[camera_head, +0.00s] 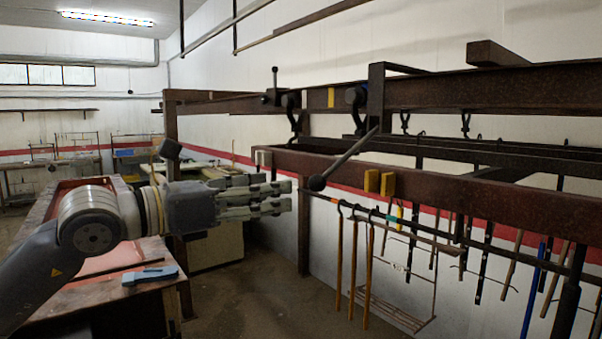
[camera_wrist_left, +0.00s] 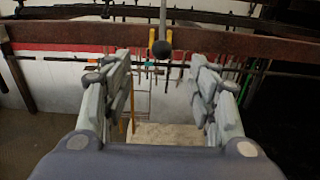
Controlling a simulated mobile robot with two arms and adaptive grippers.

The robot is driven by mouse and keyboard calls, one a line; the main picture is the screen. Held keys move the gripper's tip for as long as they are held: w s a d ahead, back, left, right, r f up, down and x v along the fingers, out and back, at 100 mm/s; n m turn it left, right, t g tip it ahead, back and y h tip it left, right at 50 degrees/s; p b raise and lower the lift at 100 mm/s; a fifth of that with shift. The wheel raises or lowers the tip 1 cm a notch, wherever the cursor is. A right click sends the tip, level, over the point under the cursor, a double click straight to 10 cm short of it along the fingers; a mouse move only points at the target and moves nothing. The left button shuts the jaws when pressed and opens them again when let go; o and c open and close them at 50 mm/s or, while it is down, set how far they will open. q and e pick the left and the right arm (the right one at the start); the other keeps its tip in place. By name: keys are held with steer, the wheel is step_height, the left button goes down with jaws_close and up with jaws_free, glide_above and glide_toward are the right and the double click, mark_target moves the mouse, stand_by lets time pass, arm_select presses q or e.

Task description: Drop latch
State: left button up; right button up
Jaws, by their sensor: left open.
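A dark latch lever (camera_head: 347,158) with a round black knob (camera_head: 317,183) at its lower end slants up to the right in front of the rusty rail. The knob (camera_wrist_left: 161,49) also shows in the left wrist view, between the fingertips in the picture and beyond them, with the lever (camera_wrist_left: 163,16) rising above it. My left gripper (camera_head: 289,197) is open and empty, just left of the knob and apart from it. Its spread fingers show in the left wrist view (camera_wrist_left: 160,62). My right gripper is not in view.
Yellow blocks (camera_head: 371,181) sit on the lower rusty rail (camera_head: 470,197). Tools with wooden handles (camera_head: 339,262) hang below it. A dark upright post (camera_head: 304,228) stands behind the gripper. A workbench (camera_head: 95,292) with a blue-grey tool (camera_head: 150,275) is at lower left.

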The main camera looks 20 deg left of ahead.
mark_target(310, 184)
arm_select(q)
steer(key=p+x, duration=0.1)
steer(key=x, duration=0.7)
steer(key=shift+d, duration=0.1)
steer(key=shift+w+d, duration=0.5)
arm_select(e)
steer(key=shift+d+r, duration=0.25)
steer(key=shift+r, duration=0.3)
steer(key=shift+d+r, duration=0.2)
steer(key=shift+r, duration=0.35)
arm_select(q)
steer(key=c, duration=1)
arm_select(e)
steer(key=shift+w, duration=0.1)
arm_select(q)
steer(key=shift+o, duration=0.2)
